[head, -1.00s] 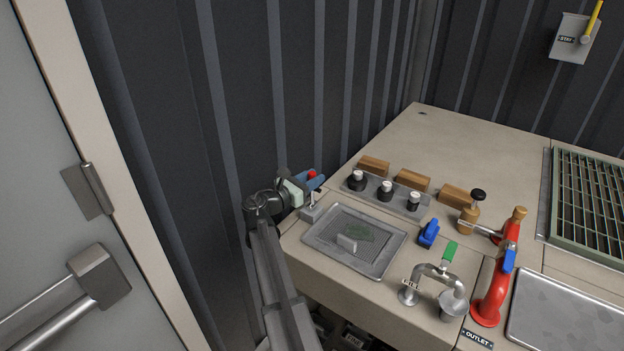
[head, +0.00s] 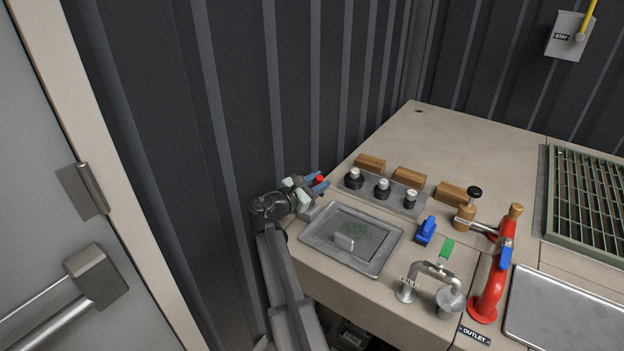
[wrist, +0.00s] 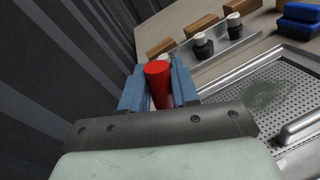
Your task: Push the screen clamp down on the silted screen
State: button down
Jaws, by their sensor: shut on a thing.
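The screen clamp's red grip (head: 320,179) shows between the blue fingers of my gripper (head: 318,184), at the left end of the counter. In the wrist view the red grip (wrist: 158,82) sits between both fingers, and my gripper (wrist: 158,90) is shut on it. The clamp's grey base (head: 309,212) is at the counter edge beside the screen; my gripper partly hides the lever. The grip is raised above the screen. The silted screen (head: 378,250) is a perforated metal plate with a greenish patch and a small upright tab, set in a metal-rimmed tray.
A metal strip with several black-and-white knobs (head: 382,187) and wooden blocks (head: 409,177) lie behind the screen. The ribbed dark wall (head: 235,120) is close to my arm.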

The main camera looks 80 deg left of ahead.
jog(key=shift+w+d+f+m+g, duration=0.35)
jog(key=shift+w+d+f+m, duration=0.5)
jog(key=shift+m, duration=0.55)
jog(key=shift+w+d+f+m+g, duration=0.4)
jog(key=shift+w+d+f+m, duration=0.3)
jog(key=shift+f+m, duration=0.55)
jog(key=shift+w+d+f+m+g, duration=0.35)
jog(key=shift+w+d+f+m, duration=0.4)
jog(key=shift+m, duration=0.8)
jog(key=shift+y, duration=0.3)
jog(key=c, duration=1)
grip_release()
jog(key=shift+s, duration=0.1)
jog(key=v, duration=1.3)
jog(key=shift+s+d+r, duration=0.1)
jog(key=shift+s+d, duration=0.15)
